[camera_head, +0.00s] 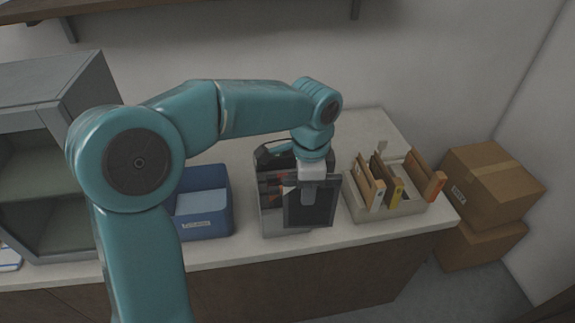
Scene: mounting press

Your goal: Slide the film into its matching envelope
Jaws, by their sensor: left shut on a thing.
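My left gripper (309,192) reaches in from the left and points down. It is shut on the dark film (312,212), a flat, near-black sheet with a grey border, held upright in front of a grey and black machine. Several envelopes stand in a beige tray to the right: a tan one (369,187) with a pale end, one with a yellow end (396,192), and one with an orange end (434,186). The film is apart from the envelopes, to their left. My right gripper is not in view.
The grey and black machine (269,214) stands behind the film, partly hidden. A blue bin (223,211) stands to its left and a grey cabinet (48,119) at far left. Cardboard boxes (490,187) are stacked beyond the counter's right end. The beige tray (385,213) sits near that end.

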